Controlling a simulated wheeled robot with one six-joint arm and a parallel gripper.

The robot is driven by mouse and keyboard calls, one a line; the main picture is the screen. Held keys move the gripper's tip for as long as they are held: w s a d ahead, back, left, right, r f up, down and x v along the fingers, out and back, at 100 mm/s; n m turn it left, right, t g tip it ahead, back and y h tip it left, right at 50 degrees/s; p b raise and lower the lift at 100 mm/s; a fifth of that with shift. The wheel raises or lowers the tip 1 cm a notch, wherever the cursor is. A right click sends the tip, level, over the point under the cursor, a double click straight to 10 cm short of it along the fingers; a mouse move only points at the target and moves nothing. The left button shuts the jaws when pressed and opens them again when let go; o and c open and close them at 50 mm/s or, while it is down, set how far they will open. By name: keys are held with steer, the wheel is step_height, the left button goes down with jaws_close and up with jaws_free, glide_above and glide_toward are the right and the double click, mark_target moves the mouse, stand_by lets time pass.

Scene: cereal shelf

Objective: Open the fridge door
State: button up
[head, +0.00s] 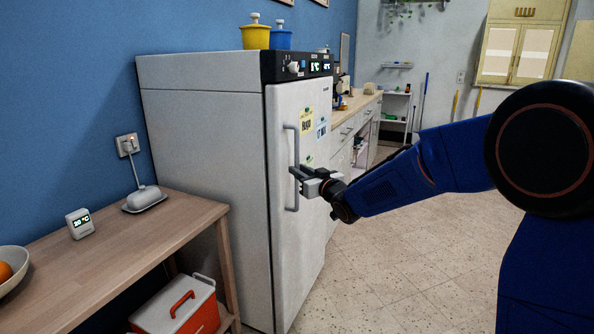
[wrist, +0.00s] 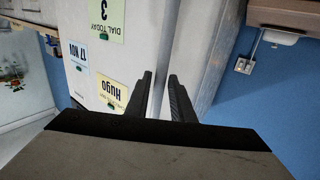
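The white fridge (head: 205,150) stands against the blue wall, and its door (head: 300,240) is closed. A grey vertical bar handle (head: 292,190) is on the door's left side in the head view. My gripper (head: 300,174) reaches in from the right at about the handle's mid height. In the wrist view the handle (wrist: 171,40) runs between the two dark fingers of my gripper (wrist: 162,85). The fingers stand apart on either side of the bar, with what looks like a narrow gap; contact is not clear.
A wooden table (head: 170,235) with a bowl, a small display and a white dish stands left of the fridge. A red and white cooler (head: 180,305) is below it. Yellow and blue containers sit on the fridge. The floor (head: 420,260) before the door is clear.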

steer(key=shift+x, duration=1)
jaws_close()
steer(key=shift+d, duration=0.1)
